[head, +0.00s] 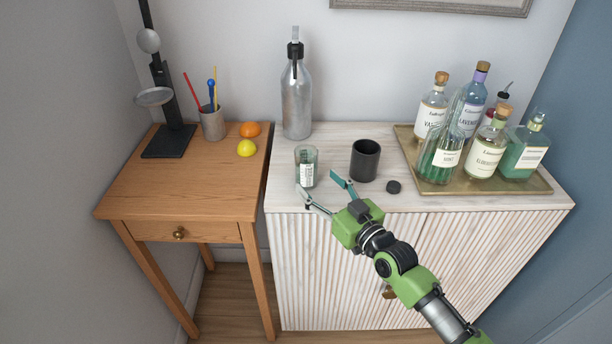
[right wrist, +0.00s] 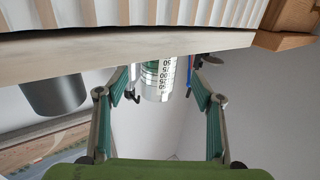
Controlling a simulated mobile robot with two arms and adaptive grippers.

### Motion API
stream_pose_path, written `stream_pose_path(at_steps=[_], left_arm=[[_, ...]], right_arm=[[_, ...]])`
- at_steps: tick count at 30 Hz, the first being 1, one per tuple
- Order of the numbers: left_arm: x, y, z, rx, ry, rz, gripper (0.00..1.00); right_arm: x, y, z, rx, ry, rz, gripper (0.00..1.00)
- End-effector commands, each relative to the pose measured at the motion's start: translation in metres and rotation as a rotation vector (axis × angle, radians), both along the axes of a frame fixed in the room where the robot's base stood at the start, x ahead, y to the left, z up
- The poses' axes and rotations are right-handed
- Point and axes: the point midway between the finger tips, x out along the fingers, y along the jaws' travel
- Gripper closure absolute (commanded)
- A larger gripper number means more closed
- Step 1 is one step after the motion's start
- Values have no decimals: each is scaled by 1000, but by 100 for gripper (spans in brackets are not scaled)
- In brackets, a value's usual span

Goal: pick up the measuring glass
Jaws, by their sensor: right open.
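The measuring glass (head: 307,168) is a small clear tumbler with printed markings. It stands upright near the front left of the white cabinet top (head: 335,137). In the right wrist view the measuring glass (right wrist: 158,76) appears upside down, its scale showing between the fingers. My right gripper (head: 318,184) is open and empty at the cabinet's front edge, just in front of the glass. One finger is at the glass's front left and the other to its right. In the wrist view the right gripper (right wrist: 161,88) has its fingers spread on either side of the glass. My left gripper is not in view.
A grey bottle (head: 297,98) stands behind. A brass tray (head: 545,187) with several bottles is at right. The wooden side table (head: 200,192) adjoins at left.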

Motion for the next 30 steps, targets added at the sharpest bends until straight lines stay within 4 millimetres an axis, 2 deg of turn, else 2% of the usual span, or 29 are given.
stream_pose_path(at_steps=[1, 8, 18, 27, 28, 30], left_arm=[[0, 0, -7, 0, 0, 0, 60], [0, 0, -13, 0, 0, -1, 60], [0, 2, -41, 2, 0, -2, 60], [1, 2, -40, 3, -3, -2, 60], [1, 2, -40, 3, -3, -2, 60], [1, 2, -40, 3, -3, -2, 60]], right_arm=[[6, 4, -2, 1, 0, 0, 39], [19, 12, -2, -1, -1, 0, 39], [56, 33, -6, 0, 1, 0, 39], [60, 36, -4, -2, 2, 0, 39], [60, 36, -4, -2, 1, 0, 44], [60, 36, -4, -2, 1, 0, 62]])
